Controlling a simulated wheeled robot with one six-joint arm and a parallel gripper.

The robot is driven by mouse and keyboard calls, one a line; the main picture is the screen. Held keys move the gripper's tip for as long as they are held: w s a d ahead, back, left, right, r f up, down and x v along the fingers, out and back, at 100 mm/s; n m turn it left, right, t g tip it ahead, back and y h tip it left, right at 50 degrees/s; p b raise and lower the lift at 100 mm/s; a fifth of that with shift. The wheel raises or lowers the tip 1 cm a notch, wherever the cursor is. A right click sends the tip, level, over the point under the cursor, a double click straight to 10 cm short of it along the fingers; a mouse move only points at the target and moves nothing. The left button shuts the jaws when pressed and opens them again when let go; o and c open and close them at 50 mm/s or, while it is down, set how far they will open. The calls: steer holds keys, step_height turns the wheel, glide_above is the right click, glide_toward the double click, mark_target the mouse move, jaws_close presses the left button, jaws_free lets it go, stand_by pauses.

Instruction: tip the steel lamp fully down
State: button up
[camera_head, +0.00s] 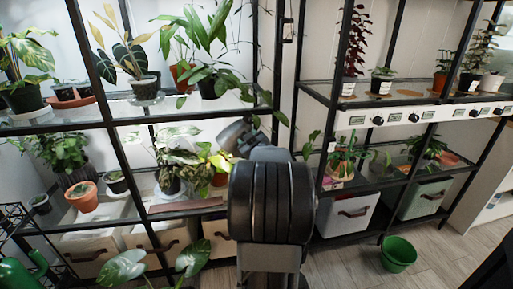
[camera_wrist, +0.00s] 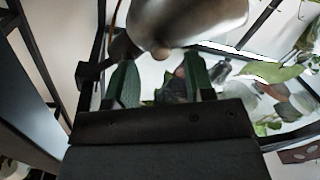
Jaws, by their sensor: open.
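The steel lamp (camera_wrist: 185,20) shows as a large brushed-metal head across the top of the wrist view, with a rounded nub on its underside and a dark mount at its left. In the head view its metal head (camera_head: 233,132) appears tilted beside the shelf frame, partly hidden by my arm. My gripper (camera_wrist: 158,82) is open, its two dark green fingers apart just below the lamp head. Nothing is held between them. I cannot tell whether a finger touches the lamp. In the head view my arm hides the fingers.
Black-framed shelves with several potted plants stand left and right. A white panel with black knobs (camera_head: 400,115) runs along the right shelf. Leaves hang close to the lamp. A green bucket (camera_head: 398,254) stands on the floor at right, with clear floor around it.

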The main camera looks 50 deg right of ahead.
steer(key=p+v, duration=0.2)
steer(key=v, duration=0.9)
steer(key=shift+p, duration=0.35)
